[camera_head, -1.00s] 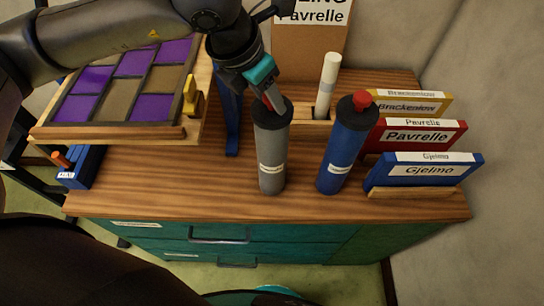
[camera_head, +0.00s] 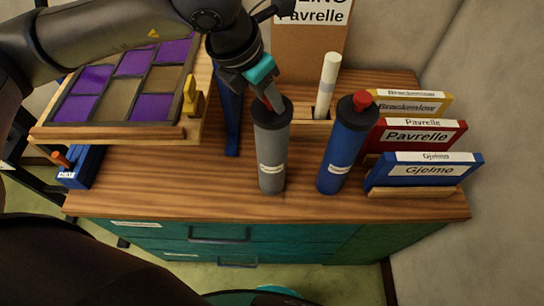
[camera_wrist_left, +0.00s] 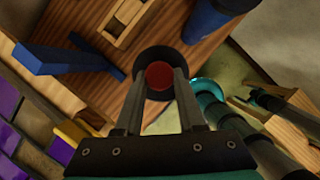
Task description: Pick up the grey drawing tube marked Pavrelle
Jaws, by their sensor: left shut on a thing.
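The grey drawing tube (camera_head: 271,158) stands upright on the wooden cabinet top in the head view. It has a dark cap and a small white label too small to read. My left gripper (camera_head: 270,100) is directly above it, with its fingers at the cap. In the left wrist view the fingers (camera_wrist_left: 157,85) are closed on a red knob (camera_wrist_left: 158,76) in the middle of the tube's dark round top. The fingers mostly hide this knob in the head view. My right gripper is not in view.
A blue tube (camera_head: 343,150) with a red knob stands close to the right. Labelled boxes, including a red Pavrelle one (camera_head: 420,137), stand farther right. A white roll (camera_head: 327,86) stands behind. A purple-paned panel (camera_head: 113,82) is at the left. The front cabinet top (camera_head: 220,205) is clear.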

